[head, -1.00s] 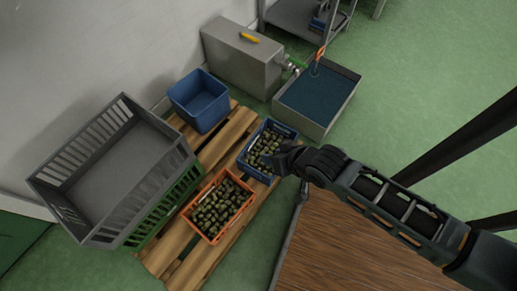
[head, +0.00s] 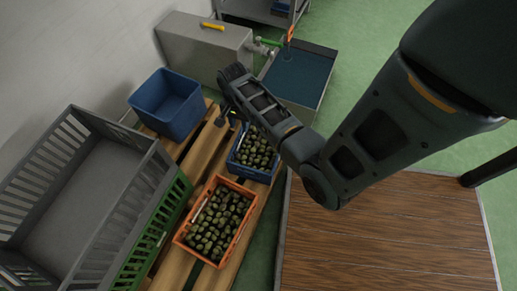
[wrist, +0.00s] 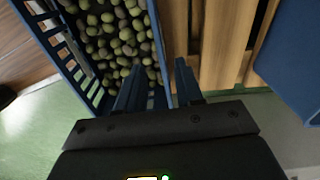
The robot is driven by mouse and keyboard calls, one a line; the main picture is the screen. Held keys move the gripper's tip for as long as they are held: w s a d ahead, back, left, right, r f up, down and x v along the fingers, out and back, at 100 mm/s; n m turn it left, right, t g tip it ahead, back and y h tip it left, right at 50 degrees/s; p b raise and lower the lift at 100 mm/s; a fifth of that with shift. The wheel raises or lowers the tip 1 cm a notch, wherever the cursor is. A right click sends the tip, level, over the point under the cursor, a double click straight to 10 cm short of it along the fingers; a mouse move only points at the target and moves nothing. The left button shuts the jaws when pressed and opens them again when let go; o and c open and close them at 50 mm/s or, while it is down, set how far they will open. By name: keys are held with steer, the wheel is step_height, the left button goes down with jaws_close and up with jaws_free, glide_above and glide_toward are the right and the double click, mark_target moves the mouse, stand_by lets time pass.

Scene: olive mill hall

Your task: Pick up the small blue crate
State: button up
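The small blue crate (head: 262,175) holds many green and dark olives and stands upright on the wooden pallet; my arm hides part of its back in the head view. In the wrist view its slatted wall (wrist: 69,58) is at the left, with another wall running down the middle. My gripper (head: 223,117) is over the crate's left side. In the wrist view the open fingers (wrist: 158,87) lie one on each side of that wall, one over the olives and one over the pallet side. I cannot tell whether they touch it.
An orange crate of olives (head: 179,236) stands in front of it. A taller blue bin (head: 160,112) is behind left, also at the right of the wrist view (wrist: 297,60). A large grey crate (head: 75,200) sits on a green one (head: 150,235). A grey machine with a blue-filled tray (head: 297,75) stands behind.

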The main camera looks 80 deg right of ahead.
steer(key=f+b, duration=0.1)
steer(key=f, duration=0.2)
steer(key=f+b, duration=0.2)
steer(key=f, duration=0.1)
steer(key=shift+w+a, duration=0.1)
steer(key=shift+a, duration=0.1)
jaws_close()
steer(key=shift+r, duration=0.1)
stand_by(1.1)
